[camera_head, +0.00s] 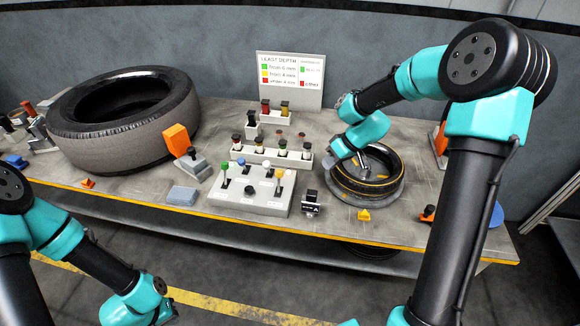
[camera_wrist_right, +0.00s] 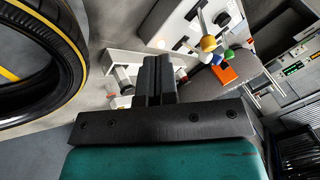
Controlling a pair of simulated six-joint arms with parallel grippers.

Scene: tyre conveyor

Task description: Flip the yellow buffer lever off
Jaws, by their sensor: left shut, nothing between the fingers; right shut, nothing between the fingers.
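The yellow lever (camera_head: 279,174) stands at the right end of a pale lever panel (camera_head: 262,208), beside white, blue and green-knobbed levers. Its stalk looks nearly upright; I cannot tell its switch position. In the right wrist view, the yellow knob (camera_wrist_right: 208,43) shows up and right of the fingers, apart from them. My right gripper (camera_head: 364,168) is over the small tyre, right of the panel. Its fingers (camera_wrist_right: 155,78) are shut and empty. My left gripper (camera_head: 165,292) is shut and empty, low in front of the table, far from the panel.
The small tyre (camera_head: 345,187) lies right of the panel and a large tyre (camera_head: 110,142) lies at left. A rack of colored-top pieces (camera_head: 272,157) stands behind the panel. A sign (camera_head: 290,80) stands at the back. A black block (camera_head: 311,205) is close right of the panel.

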